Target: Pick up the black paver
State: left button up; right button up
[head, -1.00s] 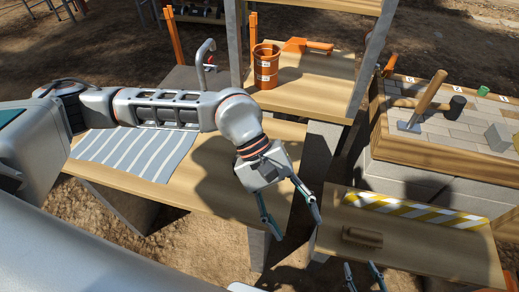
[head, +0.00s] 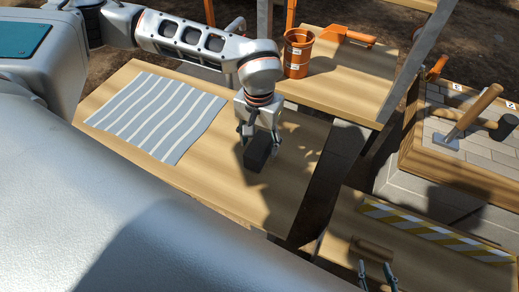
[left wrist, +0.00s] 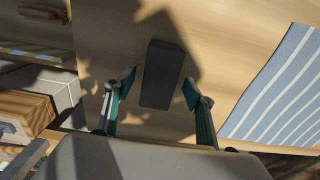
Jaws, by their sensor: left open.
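The black paver (head: 257,154) lies on the wooden table (head: 215,190), right of the striped cloth. My left gripper (head: 258,132) is above it, pointing down, with its fingers apart. In the left wrist view the dark paver (left wrist: 162,75) sits between the two open fingertips (left wrist: 160,88), with a gap on each side. My right gripper (head: 376,264) shows only its fingertips at the bottom edge; they are apart with nothing seen between them.
A blue-grey striped cloth (head: 160,115) covers the table's left part. An orange bucket (head: 298,53) stands on the shelf behind. A board with a striped tape (head: 435,232) and a small wooden piece (head: 372,248) is at right. A mallet (head: 470,115) rests on paving beyond.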

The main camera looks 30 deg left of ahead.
aim_at(259, 144)
pick_arm(q)
jog(key=shift+f, duration=1.6)
grip_shut()
jog(key=shift+d+r, duration=0.1)
